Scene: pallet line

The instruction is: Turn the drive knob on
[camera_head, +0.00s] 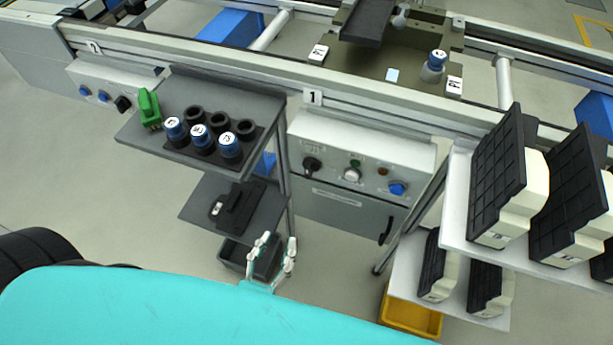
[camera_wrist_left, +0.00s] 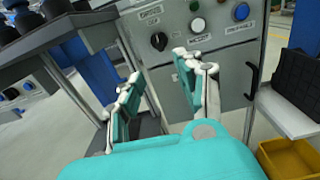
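The grey control panel (camera_head: 360,150) under the conveyor carries a black rotary knob (camera_head: 312,164) at its left, which also shows in the left wrist view (camera_wrist_left: 159,41). A blue knob (camera_head: 397,188) sits at the panel's right and also shows in the left wrist view (camera_wrist_left: 241,12). I cannot read for certain which label names the drive. My left gripper (camera_head: 278,242) is open and empty, in front of and below the panel. In the left wrist view its fingers (camera_wrist_left: 158,68) are spread, with the black knob beyond the gap. My right gripper is not in view.
A grey shelf cart (camera_head: 150,150) with blue-capped cylinders stands left of the panel. A white rack (camera_head: 455,190) with black-and-cream parts stands right. A yellow bin (camera_head: 410,318) is on the floor. Another control panel (camera_head: 75,75) is farther left. The gap between cart and rack is narrow.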

